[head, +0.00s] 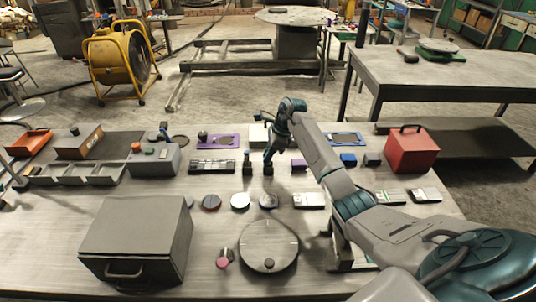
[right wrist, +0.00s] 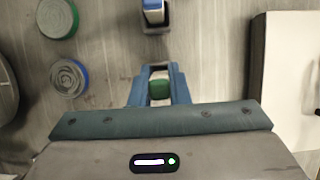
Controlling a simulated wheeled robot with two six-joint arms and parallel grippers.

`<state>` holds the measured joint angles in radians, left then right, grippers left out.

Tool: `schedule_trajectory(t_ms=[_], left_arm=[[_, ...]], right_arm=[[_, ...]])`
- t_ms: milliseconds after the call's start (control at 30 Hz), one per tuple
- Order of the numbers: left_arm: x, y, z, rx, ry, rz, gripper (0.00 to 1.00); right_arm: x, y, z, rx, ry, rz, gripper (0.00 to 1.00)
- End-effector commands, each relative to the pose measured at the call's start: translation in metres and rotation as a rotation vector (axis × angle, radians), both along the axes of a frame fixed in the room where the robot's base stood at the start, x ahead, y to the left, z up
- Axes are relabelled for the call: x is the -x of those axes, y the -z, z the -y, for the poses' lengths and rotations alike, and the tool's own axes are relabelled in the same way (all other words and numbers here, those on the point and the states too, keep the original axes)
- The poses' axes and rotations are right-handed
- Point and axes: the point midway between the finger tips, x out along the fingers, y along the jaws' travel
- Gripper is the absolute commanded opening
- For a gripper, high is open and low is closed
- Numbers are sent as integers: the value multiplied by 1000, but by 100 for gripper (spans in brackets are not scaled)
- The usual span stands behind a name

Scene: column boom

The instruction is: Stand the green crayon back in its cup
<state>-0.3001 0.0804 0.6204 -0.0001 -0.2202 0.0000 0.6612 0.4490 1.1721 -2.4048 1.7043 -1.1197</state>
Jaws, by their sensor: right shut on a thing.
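My right gripper (head: 269,158) points down over the middle of the table. In the right wrist view, its blue fingers (right wrist: 159,88) are shut on the green crayon (right wrist: 159,90), seen end-on. A small dark cup (head: 268,169) shows directly below the gripper in the head view. I cannot tell whether the crayon's lower end is inside it or above it. A similar cup (head: 247,169) stands just left, with a blue and white thing in it; it also shows in the right wrist view (right wrist: 156,26). My left gripper is not in view.
Several round discs (head: 240,201) lie in front of the cups. A white box (head: 258,134) stands behind. A big grey box (head: 138,236) and a round plate (head: 268,242) are at the front; a red box (head: 410,152) is at right.

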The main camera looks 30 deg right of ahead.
Motion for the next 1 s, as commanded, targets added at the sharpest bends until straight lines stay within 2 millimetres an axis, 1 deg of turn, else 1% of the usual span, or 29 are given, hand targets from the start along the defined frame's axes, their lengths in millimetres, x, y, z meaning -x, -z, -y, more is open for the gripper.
schedule_trajectory(t_ms=[267, 300, 367, 400, 433, 667, 767, 867, 1000], left_arm=[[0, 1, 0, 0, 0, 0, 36], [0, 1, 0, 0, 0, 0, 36], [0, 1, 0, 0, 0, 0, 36], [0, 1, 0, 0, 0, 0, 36], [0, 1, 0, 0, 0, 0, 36], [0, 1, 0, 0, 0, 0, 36], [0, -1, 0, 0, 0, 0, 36], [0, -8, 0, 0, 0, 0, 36], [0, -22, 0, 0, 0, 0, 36]], right_arm=[[0, 1, 0, 0, 0, 0, 0], [0, 1, 0, 0, 0, 0, 18], [0, 1, 0, 0, 0, 0, 29], [0, 1, 0, 0, 0, 0, 37], [0, 1, 0, 0, 0, 0, 41], [0, 1, 0, 0, 0, 0, 41], [1, -3, 1, 0, 0, 1, 41], [3, -15, 5, 2, 0, 1, 41], [8, -41, 14, 2, 0, 1, 41]])
